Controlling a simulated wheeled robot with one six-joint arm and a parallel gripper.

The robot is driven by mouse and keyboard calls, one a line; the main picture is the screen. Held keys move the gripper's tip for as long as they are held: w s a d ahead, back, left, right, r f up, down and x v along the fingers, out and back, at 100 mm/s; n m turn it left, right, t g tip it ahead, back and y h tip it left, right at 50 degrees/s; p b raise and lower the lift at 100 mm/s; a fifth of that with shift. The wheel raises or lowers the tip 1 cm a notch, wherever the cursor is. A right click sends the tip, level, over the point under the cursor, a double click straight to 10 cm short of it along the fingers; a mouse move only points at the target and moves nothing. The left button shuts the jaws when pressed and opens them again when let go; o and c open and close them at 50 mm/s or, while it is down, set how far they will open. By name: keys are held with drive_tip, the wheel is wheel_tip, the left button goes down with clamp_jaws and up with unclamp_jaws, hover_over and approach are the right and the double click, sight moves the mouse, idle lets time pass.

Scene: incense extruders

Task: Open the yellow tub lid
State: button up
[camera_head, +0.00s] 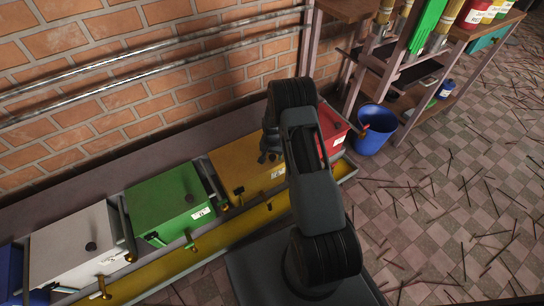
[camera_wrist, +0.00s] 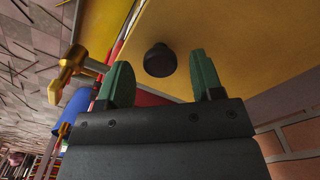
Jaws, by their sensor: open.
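The yellow tub (camera_head: 232,165) stands in a row of coloured tubs along the brick wall, between the green and red ones. Its flat lid appears shut. In the head view my gripper (camera_head: 268,157) is over the yellow lid.
A green tub (camera_head: 165,200), a white tub (camera_head: 75,245) and a red tub (camera_head: 330,130) share the row. A brass tap (camera_wrist: 72,72) sticks out at the left in the wrist view. A blue bucket (camera_head: 374,128) stands by the shelves. Sticks litter the tiled floor (camera_head: 430,200).

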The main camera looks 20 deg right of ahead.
drive_tip(key=shift+f, duration=0.15)
drive_tip(key=shift+c, duration=0.4)
clamp_jaws()
